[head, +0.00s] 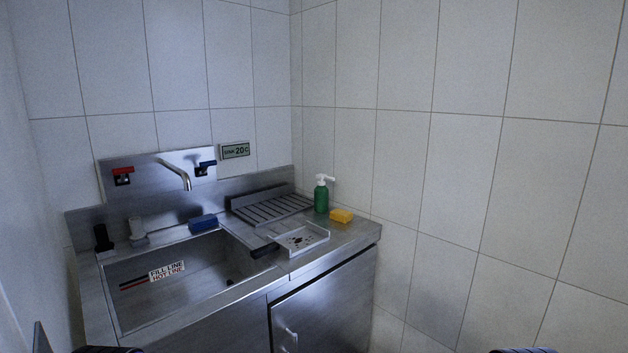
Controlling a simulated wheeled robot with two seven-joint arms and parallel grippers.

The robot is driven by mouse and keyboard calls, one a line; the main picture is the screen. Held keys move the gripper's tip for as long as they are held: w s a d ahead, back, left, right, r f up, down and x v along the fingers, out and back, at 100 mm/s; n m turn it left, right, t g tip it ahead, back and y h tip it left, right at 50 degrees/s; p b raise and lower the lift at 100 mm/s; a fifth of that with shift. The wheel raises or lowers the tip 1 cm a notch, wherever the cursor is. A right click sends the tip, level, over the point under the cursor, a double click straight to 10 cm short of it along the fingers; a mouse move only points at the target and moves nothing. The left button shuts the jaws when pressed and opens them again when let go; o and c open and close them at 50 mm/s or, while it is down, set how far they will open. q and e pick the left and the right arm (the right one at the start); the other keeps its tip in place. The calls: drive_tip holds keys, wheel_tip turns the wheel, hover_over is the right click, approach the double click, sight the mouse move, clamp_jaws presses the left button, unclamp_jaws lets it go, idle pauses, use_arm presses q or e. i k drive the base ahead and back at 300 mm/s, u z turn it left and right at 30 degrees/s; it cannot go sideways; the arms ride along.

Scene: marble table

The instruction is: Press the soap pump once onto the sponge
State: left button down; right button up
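A green soap bottle with a white pump (321,194) stands upright on the metal counter at the back right, close to the tiled wall. A yellow-orange sponge (341,216) lies on the counter just in front and to the right of the bottle, below the side where the pump's nozzle points. They look apart or nearly touching; I cannot tell which. Neither gripper shows clearly. Only dark rounded parts, likely of my arms, show at the bottom edge, left and right, far from the bottle and sponge.
A sink basin (190,285) fills the counter's left part, with a faucet (178,172) above. A blue block (203,223) lies at its back rim. A slatted rack (270,206) and a white tray with a dark handle (318,233) stand left of the sponge. The counter's right front corner is clear.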

sight(321, 177)
drive_tip(key=z, duration=0.05)
drive_tip(key=k, duration=1.25)
drive_tip(key=z, duration=0.4)
drive_tip(key=i, duration=0.55)
drive_tip(key=z, duration=0.5)
drive_tip(key=i, duration=0.85)
drive_tip(key=u, duration=0.7)
drive_tip(key=i, duration=0.6)
drive_tip(key=u, duration=0.5)
